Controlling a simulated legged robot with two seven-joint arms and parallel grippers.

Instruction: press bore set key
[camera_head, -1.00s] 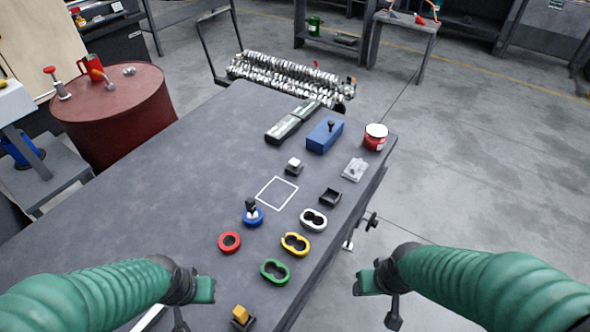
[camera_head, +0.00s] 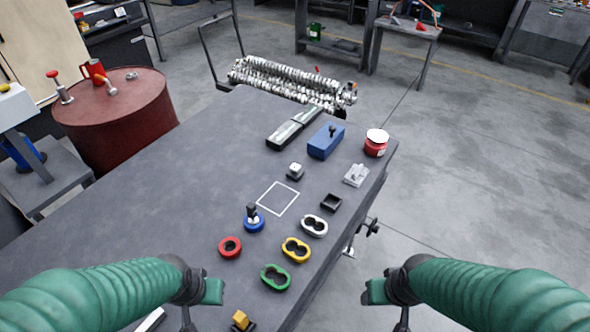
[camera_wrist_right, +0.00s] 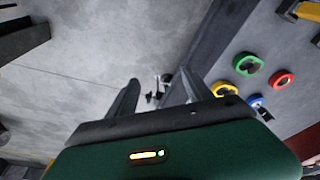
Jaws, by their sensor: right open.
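Three small block-topped parts could be the bore set key, and I cannot tell which it is. A white-topped block (camera_head: 295,170) sits beyond the white square outline. A dark block (camera_head: 252,213) stands in a blue ring (camera_head: 254,224). A yellow block (camera_head: 240,319) sits on a dark base at the near edge. My left gripper (camera_head: 188,318) is at the lower left, apart from these parts; its jaws are unclear. My right gripper (camera_head: 402,318) is off the table's right side. In the right wrist view its two fingers (camera_wrist_right: 160,88) are apart with nothing between them.
The table's left middle is clear.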

